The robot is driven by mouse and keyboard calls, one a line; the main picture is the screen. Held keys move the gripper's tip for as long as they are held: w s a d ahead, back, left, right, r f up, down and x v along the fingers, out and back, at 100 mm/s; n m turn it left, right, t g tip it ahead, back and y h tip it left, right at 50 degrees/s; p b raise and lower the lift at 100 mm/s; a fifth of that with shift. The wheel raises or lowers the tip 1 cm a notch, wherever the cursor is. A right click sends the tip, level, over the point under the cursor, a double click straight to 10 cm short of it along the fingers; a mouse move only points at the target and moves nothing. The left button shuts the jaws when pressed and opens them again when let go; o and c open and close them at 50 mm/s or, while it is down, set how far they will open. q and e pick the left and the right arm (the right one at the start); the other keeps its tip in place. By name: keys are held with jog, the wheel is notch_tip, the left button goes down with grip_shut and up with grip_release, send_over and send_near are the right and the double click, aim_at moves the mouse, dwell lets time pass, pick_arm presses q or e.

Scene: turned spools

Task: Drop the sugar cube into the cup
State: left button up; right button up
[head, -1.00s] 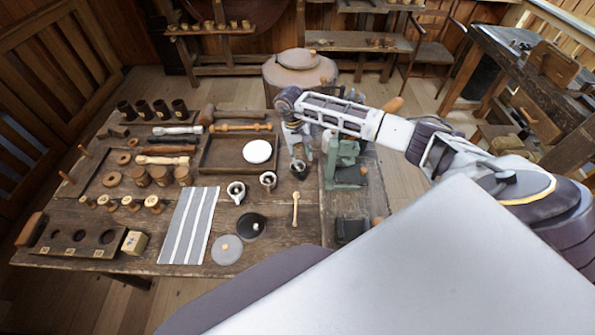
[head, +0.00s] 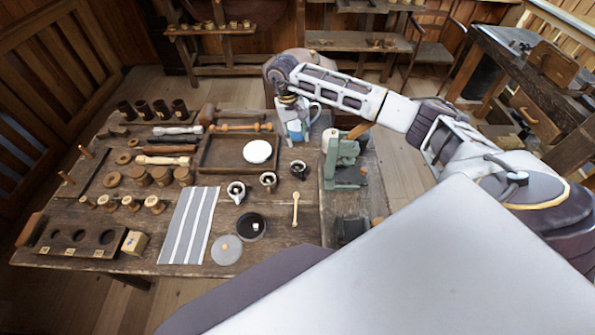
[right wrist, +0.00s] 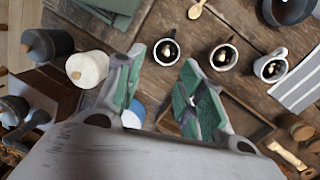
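Three cups stand on the table: a right one (head: 298,169), a middle one (head: 268,180) and a pale left one (head: 236,192). In the right wrist view they are at the left (right wrist: 166,51), middle (right wrist: 223,57) and right (right wrist: 270,68). Each holds dark liquid with small pale shapes; I cannot tell a sugar cube from a reflection. A dark bowl (head: 246,233) with something pale inside stands in front of them. My right gripper (head: 296,138) is above and behind the right cup; its green-padded fingers (right wrist: 162,88) are apart with nothing between. My left gripper is out of view.
A wooden spoon (head: 295,209) lies right of the bowl. A grey lid (head: 226,250) and striped cloth (head: 188,226) lie nearby. A wooden tray with a white disc (head: 257,151) is behind the cups. A green device (head: 343,160) stands right of the gripper.

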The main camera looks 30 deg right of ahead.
jog(key=shift+w+a+r, duration=0.1)
jog(key=shift+r, duration=0.6)
jog(key=shift+w+a+r, duration=0.1)
jog(key=shift+r, duration=0.6)
jog(key=shift+f, duration=0.1)
